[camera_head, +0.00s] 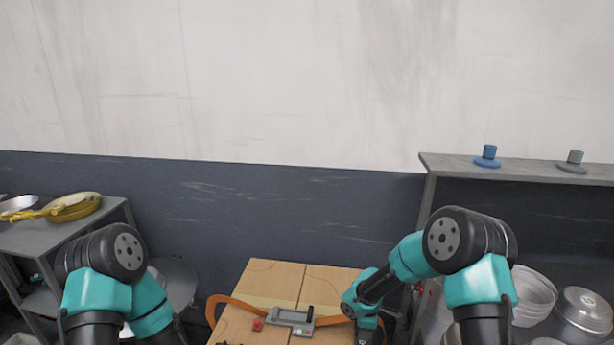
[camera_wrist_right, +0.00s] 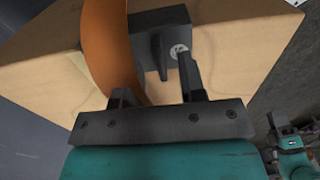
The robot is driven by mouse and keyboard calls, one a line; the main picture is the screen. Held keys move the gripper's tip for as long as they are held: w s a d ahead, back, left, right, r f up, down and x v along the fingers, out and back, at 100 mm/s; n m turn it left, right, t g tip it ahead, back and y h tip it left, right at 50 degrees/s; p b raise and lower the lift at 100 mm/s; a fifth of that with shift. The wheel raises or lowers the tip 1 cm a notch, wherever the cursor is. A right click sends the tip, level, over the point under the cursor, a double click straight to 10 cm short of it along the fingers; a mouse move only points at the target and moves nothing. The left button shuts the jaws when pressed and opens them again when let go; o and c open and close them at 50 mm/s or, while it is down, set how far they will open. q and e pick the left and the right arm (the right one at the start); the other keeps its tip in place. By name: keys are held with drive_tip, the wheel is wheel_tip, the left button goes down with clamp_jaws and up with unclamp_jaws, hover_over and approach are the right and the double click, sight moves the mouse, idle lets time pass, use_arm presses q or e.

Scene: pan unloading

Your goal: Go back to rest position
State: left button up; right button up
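My right gripper (camera_wrist_right: 158,85) shows in the right wrist view with its two dark fingers apart and nothing seen between them. It is close to a wooden surface, an orange strap and a dark block (camera_wrist_right: 165,38); I cannot tell whether it touches them. In the head view my right arm reaches down to the right side of a wooden box top (camera_head: 272,275), and its fingertips are not clearly visible. My left arm stands at the lower left of the head view, bent downward. Its gripper is not in view.
A grey device (camera_head: 290,317) and an orange strap (camera_head: 232,301) are on the box top. A side table (camera_head: 55,236) at left holds yellow-handled pans (camera_head: 72,207). A shelf (camera_head: 520,170) at right stands above metal pots (camera_head: 585,312). The wall behind is clear.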

drive_tip(key=shift+f, duration=0.3)
drive_tip(key=shift+r, duration=2.4)
